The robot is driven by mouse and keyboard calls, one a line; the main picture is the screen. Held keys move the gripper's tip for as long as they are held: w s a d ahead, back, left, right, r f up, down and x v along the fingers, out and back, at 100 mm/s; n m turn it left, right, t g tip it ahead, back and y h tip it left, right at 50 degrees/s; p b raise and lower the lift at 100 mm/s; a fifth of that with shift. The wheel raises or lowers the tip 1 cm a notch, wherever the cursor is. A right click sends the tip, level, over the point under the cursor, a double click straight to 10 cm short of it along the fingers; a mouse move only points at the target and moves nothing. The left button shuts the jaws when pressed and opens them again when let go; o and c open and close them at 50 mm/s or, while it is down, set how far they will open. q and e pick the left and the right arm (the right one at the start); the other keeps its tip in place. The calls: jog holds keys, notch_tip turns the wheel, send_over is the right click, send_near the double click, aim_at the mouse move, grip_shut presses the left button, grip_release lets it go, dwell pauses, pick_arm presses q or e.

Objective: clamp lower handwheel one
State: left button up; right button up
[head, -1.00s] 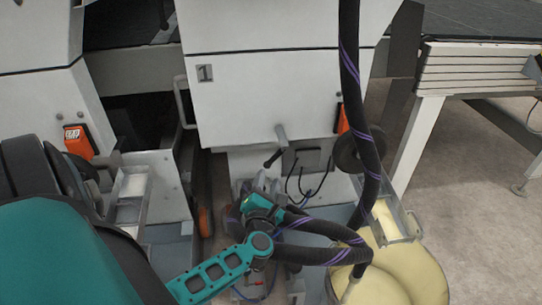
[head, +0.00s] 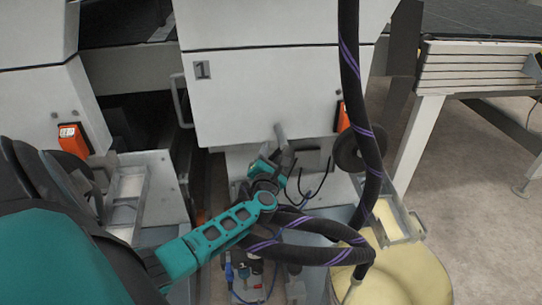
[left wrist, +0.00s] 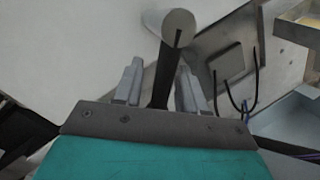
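A grey cylindrical knob (head: 279,131) sticks out below the white panel marked 1. In the left wrist view the knob (left wrist: 177,27) has a black lever (left wrist: 163,75) running down from it. My left gripper (head: 284,160) is just below the knob in the head view and hides most of the lever there. In the left wrist view its two fingers (left wrist: 158,84) stand apart on either side of the lever. Contact with the lever cannot be told. A black round handwheel (head: 348,150) is to the right, partly behind a hose. My right gripper is not in view.
Thick black hoses with purple stripes (head: 369,130) hang at the right and loop below my left arm. A yellowish drum (head: 415,282) stands at lower right. Orange boxes (head: 73,140) are on the machine. Open floor (head: 480,185) lies at the far right.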

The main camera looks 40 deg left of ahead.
pick_arm(q)
grip_shut()
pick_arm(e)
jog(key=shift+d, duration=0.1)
pick_arm(q)
jog(key=shift+s, duration=0.1)
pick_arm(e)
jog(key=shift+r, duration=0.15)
